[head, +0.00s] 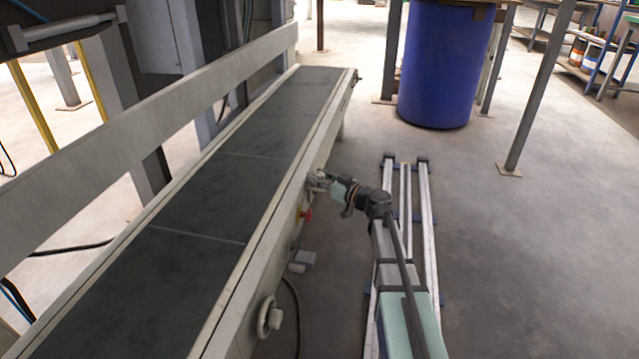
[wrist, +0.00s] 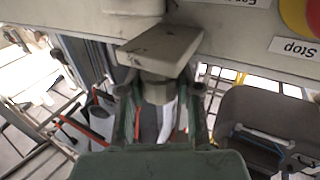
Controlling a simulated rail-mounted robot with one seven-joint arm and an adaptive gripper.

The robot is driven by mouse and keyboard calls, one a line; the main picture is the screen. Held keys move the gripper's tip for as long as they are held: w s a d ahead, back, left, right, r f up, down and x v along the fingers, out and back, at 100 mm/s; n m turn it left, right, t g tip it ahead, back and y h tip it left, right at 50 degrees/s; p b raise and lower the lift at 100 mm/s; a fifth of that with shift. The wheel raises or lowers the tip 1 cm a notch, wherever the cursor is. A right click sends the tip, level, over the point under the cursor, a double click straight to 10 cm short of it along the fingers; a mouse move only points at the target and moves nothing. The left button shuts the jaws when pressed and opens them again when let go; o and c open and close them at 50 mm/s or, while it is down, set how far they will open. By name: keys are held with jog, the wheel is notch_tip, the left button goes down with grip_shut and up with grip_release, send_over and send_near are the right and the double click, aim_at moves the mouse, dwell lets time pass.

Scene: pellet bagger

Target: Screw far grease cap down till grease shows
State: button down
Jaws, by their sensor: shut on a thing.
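The far grease cap (wrist: 158,88) is a small grey piece under a grey block-like bracket (wrist: 160,48) on the conveyor's side, in the wrist view. My gripper (wrist: 160,112) has its dark fingers on both sides of the cap and is shut on it. The fingers and bracket hide much of the cap, and I can see no grease. In the head view my gripper (head: 322,182) reaches the conveyor's right side rail near its far half; the cap is too small to make out there.
The conveyor (head: 225,195) runs along the left. A blue drum (head: 437,65) stands behind.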

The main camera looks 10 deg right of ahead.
jog(key=m+t+h, duration=0.1)
jog(key=h, duration=0.1)
jog(key=m+t+h, duration=0.1)
jog(key=shift+s+a+m+h, duration=0.15)
jog(key=shift+m+h, duration=0.25)
jog(key=shift+w+m+t+h, duration=0.2)
jog(key=shift+m+t+h, duration=0.7)
jog(key=shift+m+h, duration=0.95)
jog(key=shift+h, duration=0.65)
jog(key=c, duration=0.8)
grip_release()
jog(key=shift+o, duration=0.2)
jog(key=shift+d+n+y, duration=0.25)
jog(key=shift+n+y, duration=0.05)
jog(key=shift+n, duration=0.05)
